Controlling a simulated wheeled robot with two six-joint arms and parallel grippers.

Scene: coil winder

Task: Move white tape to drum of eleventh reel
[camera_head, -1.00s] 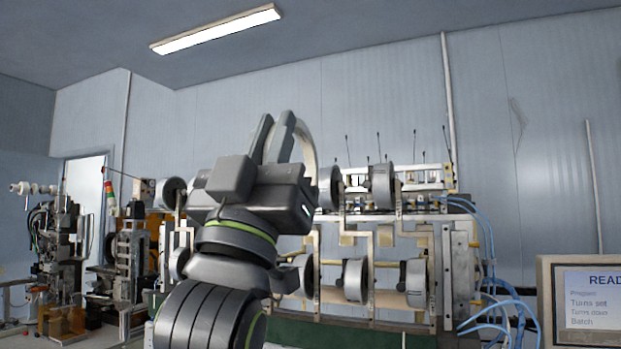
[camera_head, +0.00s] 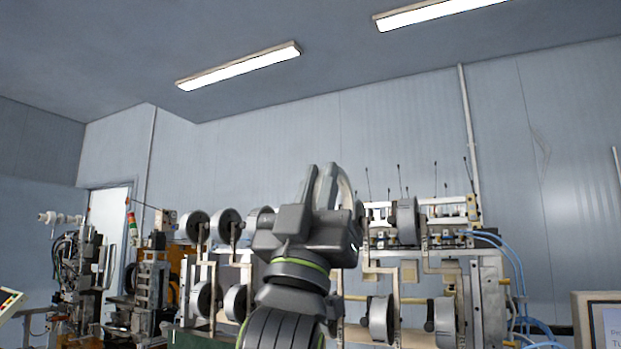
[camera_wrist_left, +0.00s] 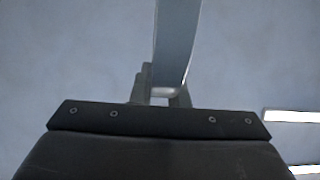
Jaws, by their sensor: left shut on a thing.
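My left gripper (camera_head: 322,170) points up in the middle of the head view, in front of the coil winder. It is shut on the white tape (camera_head: 346,190), a thin ring that shows as a pale curved edge beside the right finger. In the left wrist view the tape (camera_wrist_left: 177,45) is a grey-blue band rising from between the fingertips (camera_wrist_left: 165,95). Reels with grey drums stand on the winder, such as an upper right one (camera_head: 408,221) and a lower one (camera_head: 381,319). I cannot tell which is the eleventh; my arm hides part of the row. My right gripper is out of view.
More reels (camera_head: 192,227) stand left of my arm. Blue hoses (camera_head: 512,262) hang at the winder's right end. A screen (camera_head: 606,320) is at the lower right, and other machines (camera_head: 80,265) stand at the left. Above the winder is bare wall.

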